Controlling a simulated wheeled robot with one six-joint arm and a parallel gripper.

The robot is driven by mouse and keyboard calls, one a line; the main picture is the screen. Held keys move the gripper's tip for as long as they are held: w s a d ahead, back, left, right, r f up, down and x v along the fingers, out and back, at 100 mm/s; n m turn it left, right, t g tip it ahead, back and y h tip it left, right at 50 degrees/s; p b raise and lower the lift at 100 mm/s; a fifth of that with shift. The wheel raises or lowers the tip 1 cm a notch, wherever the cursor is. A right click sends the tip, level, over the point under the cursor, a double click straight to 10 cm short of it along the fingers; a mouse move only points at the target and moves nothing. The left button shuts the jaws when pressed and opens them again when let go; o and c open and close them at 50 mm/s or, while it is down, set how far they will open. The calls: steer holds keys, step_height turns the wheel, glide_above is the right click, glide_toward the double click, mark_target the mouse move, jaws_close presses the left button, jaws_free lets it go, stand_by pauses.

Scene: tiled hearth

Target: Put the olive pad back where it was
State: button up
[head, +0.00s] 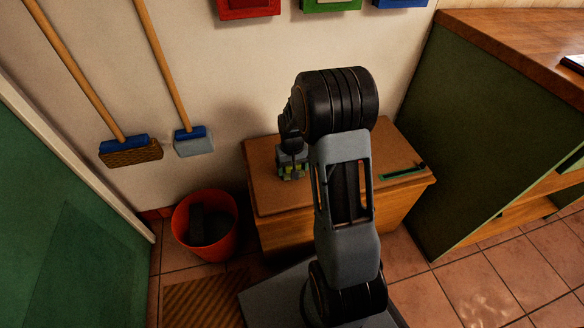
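My gripper (291,158) points down over the left part of a low wooden cabinet top (270,204), partly hidden by my own arm. At its fingers is a small blocky thing with olive and yellow-green patches (292,171), possibly the olive pad. I cannot tell whether the fingers hold it, or whether it touches the cabinet top. A thin dark strip with a green edge (402,172) lies flat on the right part of the same top.
An orange-red bucket (188,243) with something dark inside stands on the tiles left of the cabinet. A broom (131,152) and a blue-and-grey mop (193,141) lean on the wall. A green counter (495,130) stands right. Red, green and blue frames hang above.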

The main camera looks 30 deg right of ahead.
steer(key=o, duration=0.8)
steer(key=shift+c, duration=0.2)
step_height(320, 180, up, 12)
steer(key=p, duration=0.4)
steer(key=shift+f, duration=0.15)
steer(key=s+a+r+n+t, duration=0.1)
steer(key=s+a+r, duration=0.3)
steer(key=s, duration=0.4)
steer(key=s+a+r+n+t, duration=0.1)
steer(key=s+a+r, duration=0.4)
steer(key=s, duration=0.3)
steer(key=shift+a+t, duration=0.25)
steer(key=shift+t, duration=0.15)
